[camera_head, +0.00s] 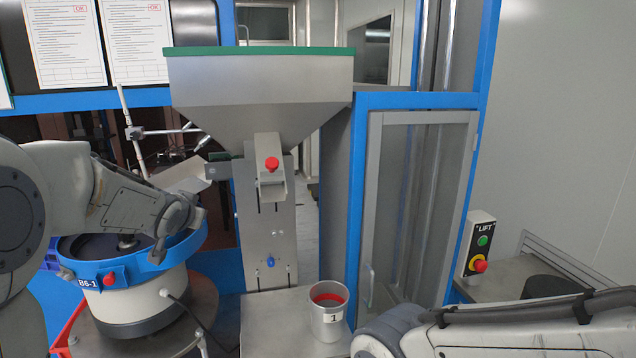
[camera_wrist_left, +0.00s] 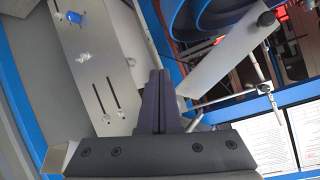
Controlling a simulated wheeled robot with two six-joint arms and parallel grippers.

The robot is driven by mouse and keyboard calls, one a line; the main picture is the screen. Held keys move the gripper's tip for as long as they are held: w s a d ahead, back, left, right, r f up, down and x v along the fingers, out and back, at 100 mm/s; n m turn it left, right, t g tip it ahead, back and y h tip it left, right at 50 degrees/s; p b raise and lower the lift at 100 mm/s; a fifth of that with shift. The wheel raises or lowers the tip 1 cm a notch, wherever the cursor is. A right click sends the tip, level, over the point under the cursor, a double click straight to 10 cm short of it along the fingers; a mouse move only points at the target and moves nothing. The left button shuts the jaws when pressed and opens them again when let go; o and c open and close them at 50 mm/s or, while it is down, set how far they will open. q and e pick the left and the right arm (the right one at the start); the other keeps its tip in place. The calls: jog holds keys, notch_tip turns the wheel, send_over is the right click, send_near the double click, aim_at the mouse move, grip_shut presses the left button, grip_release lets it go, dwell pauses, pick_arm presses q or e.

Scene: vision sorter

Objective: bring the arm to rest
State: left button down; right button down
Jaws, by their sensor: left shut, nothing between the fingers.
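My left arm (camera_head: 135,205) comes in from the left in the head view and reaches over the blue-rimmed bowl feeder (camera_head: 90,270). My left gripper (camera_head: 200,215) is at its end, beside the hopper's metal front plate (camera_head: 265,225). In the left wrist view the dark fingers of the left gripper (camera_wrist_left: 160,80) are together, with nothing between them. My right arm (camera_head: 520,325) lies across the lower right of the head view. Its gripper does not show.
A steel hopper (camera_head: 260,90) with a green rim stands in the middle. A metal can (camera_head: 328,318) labelled 1, red inside, stands on the plate below it. A LIFT button box (camera_head: 480,245) is at the right. A blue-framed door (camera_head: 415,200) stands behind.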

pick_arm(q)
jog(key=s+d+f+m+g+h, duration=0.1)
jog(key=s+d+f+g, duration=0.3)
jog(key=s+d, duration=0.5)
jog(key=s+d+f+m+g+h, duration=0.1)
jog(key=s+d+f+g+h, duration=0.1)
jog(key=s+d+f, duration=0.55)
jog(key=s+d+f+m+g, duration=0.1)
jog(key=s+d+f+g, duration=0.1)
jog(key=s, duration=0.9)
jog(key=s+d+f+m+g+b, duration=0.1)
jog(key=s+d+f+g, duration=0.2)
jog(key=s, duration=0.9)
jog(key=shift+s+d+m+g, duration=0.15)
jog(key=shift+s+m+g, duration=0.2)
jog(key=shift+g, duration=0.35)
